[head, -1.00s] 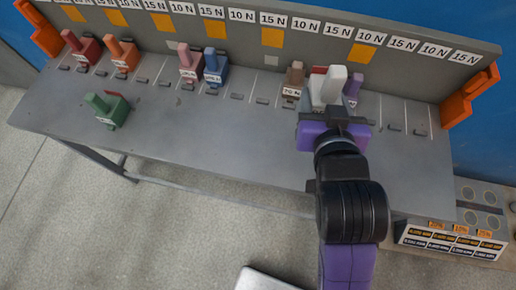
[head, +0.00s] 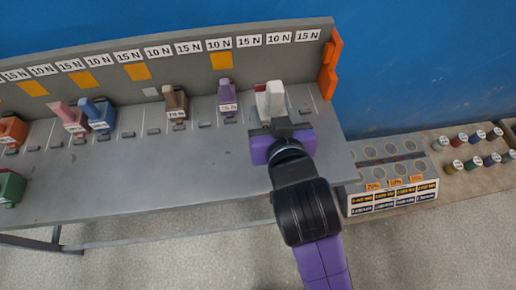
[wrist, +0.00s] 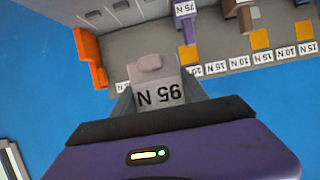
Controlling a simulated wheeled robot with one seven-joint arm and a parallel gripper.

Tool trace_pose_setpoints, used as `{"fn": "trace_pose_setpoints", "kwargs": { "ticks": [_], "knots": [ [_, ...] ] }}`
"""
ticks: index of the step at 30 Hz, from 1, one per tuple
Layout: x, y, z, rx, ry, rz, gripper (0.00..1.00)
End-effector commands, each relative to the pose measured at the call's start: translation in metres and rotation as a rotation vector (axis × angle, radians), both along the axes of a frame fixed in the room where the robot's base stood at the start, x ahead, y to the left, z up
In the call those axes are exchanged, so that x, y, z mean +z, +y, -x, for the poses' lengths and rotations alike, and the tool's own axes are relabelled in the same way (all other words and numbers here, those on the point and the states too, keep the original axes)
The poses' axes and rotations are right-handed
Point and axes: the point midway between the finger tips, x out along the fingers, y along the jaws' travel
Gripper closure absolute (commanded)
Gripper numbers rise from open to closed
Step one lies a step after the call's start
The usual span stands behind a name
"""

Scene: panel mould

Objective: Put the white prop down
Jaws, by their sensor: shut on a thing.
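The white prop (head: 275,97), labelled 95 N in the wrist view (wrist: 158,92), is upright between the fingers of my gripper (head: 281,124). My gripper is shut on it, and the fingers also show on both sides of it in the wrist view (wrist: 160,100). The prop is over the right part of the grey bench (head: 190,170), right of the purple prop (head: 228,97). A small red part shows beside its top left. The gripper hides its base, so I cannot tell whether it touches the bench.
A brown prop (head: 175,102), blue prop (head: 98,113) and pink prop (head: 70,118) stand further left. The back panel (head: 190,65) carries 10 N and 15 N labels. An orange bracket (head: 330,66) bounds the bench's right end. A low shelf (head: 400,170) with round holes stands beyond.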

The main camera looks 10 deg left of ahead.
Motion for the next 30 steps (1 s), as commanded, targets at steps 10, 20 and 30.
{"fn": "trace_pose_setpoints", "kwargs": {
  "ticks": [10,20,30],
  "knots": [
    [-0.086,-0.001,0.001,0.0,0.002,0.003,1.0],
    [-0.136,0.0,0.0,0.0,-0.002,0.0,1.0],
    [-0.175,-0.001,0.0,-0.001,-0.001,0.001,1.0]
  ]
}}
